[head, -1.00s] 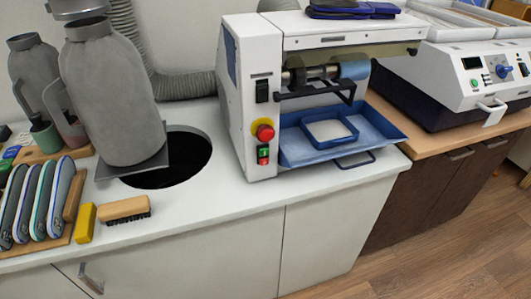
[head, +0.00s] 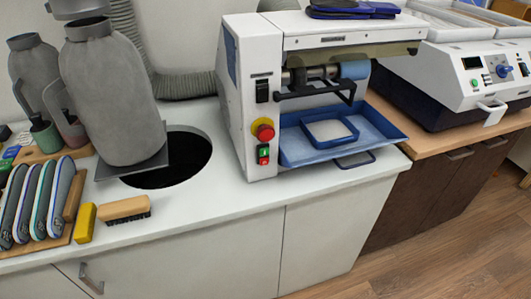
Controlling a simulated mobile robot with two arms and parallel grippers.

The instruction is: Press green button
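The white press-like machine (head: 243,110) stands on the white counter in the middle of the head view. A small green button (head: 264,151) sits on its front panel, above a small red button (head: 264,160) and below a larger red emergency knob (head: 264,131) on a yellow collar. Another small green button (head: 475,82) shows on the white machine (head: 450,90) at the right, beside a blue knob (head: 503,71). Neither of my grippers shows in the head view, and nothing covers the buttons.
A blue tray (head: 375,140) juts out from the middle machine. A brush (head: 124,209), a yellow block (head: 85,222) and several insoles (head: 40,200) lie nearby. The counter front before the machine is clear.

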